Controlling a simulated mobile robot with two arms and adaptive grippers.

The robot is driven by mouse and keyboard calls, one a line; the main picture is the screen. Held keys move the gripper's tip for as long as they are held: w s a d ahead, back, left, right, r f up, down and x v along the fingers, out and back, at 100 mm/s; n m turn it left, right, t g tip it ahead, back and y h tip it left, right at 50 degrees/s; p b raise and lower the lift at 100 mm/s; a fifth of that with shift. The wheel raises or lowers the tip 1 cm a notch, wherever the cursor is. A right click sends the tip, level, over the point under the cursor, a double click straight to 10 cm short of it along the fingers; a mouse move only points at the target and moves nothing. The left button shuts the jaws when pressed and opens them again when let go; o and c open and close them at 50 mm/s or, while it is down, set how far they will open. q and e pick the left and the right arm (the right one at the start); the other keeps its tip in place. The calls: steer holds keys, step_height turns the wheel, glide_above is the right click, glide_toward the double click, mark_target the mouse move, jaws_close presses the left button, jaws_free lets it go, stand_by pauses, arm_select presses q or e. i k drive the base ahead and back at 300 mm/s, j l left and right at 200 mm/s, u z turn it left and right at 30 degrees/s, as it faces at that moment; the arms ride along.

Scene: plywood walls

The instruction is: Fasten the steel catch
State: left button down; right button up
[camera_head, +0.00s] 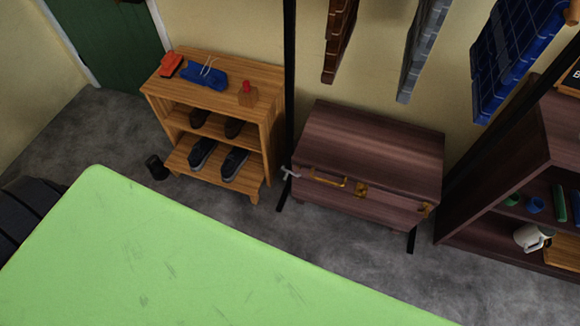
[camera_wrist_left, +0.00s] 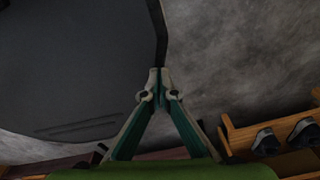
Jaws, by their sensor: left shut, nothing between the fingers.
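A dark brown wooden chest (camera_head: 375,145) stands against the wall with its lid down. A light grey metal piece, which looks like the steel catch (camera_head: 290,173), sticks out at the left end of its front. Brass fittings (camera_head: 361,189) sit along the front edge; whether the catch is fastened is too small to tell. My left gripper (camera_wrist_left: 159,88) shows only in the left wrist view, its fingertips together with nothing between them, above the grey floor and apart from the chest. My right gripper is in neither view.
A light green surface (camera_head: 180,250) fills the lower left foreground. A wooden shoe rack (camera_head: 215,98) stands left of the chest, a dark shelf unit (camera_head: 500,165) right of it. Black posts rise beside the chest. Grey floor (camera_head: 330,240) lies clear in front.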

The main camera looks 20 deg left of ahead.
mark_target(288, 172)
steer(key=i+j+z, duration=0.1)
steer(key=j+z, duration=0.7)
steer(key=z, duration=0.15)
steer(key=j+z, duration=0.5)
steer(key=k+l, duration=0.05)
steer(key=l, duration=0.05)
